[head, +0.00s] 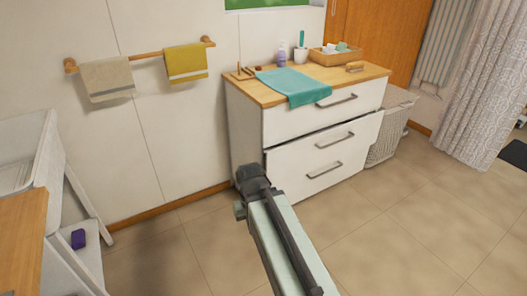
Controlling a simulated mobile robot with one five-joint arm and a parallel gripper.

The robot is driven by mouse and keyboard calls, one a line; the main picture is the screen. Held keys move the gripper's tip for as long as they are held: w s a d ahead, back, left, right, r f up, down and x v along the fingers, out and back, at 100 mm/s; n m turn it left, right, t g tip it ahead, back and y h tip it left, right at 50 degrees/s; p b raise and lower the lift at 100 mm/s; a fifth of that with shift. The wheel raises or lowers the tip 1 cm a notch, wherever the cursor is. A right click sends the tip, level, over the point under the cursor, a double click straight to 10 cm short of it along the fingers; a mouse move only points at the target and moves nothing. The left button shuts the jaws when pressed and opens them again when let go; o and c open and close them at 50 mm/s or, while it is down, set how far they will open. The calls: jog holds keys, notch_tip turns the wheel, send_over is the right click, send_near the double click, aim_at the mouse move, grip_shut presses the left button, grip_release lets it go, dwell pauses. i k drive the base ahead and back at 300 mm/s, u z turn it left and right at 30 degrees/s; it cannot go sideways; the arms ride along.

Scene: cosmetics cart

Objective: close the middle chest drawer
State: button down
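The white chest (244,125) with a wooden top stands against the wall. Its middle drawer (300,152) sits slightly out from the chest front, with a dark gap above it and its right end jutting past the drawer above. Its grey bar handle (335,140) faces the room. The top drawer (300,120) looks shut. The bottom drawer's handle (324,171) shows below. My gripper (250,174) is dark and appears in front of the chest's lower left corner, left of and below the middle drawer's handle. Its fingers cannot be made out.
A teal towel (293,84) hangs over the chest's top front edge. A wicker basket (388,145) stands right of the chest. A white cart (50,170) with a purple item (78,239) is at left. The tiled floor (400,235) before the chest is clear.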

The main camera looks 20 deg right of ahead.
aim_at(285, 161)
jog(key=u, duration=0.5)
jog(key=i, duration=1)
jog(key=z, duration=0.05)
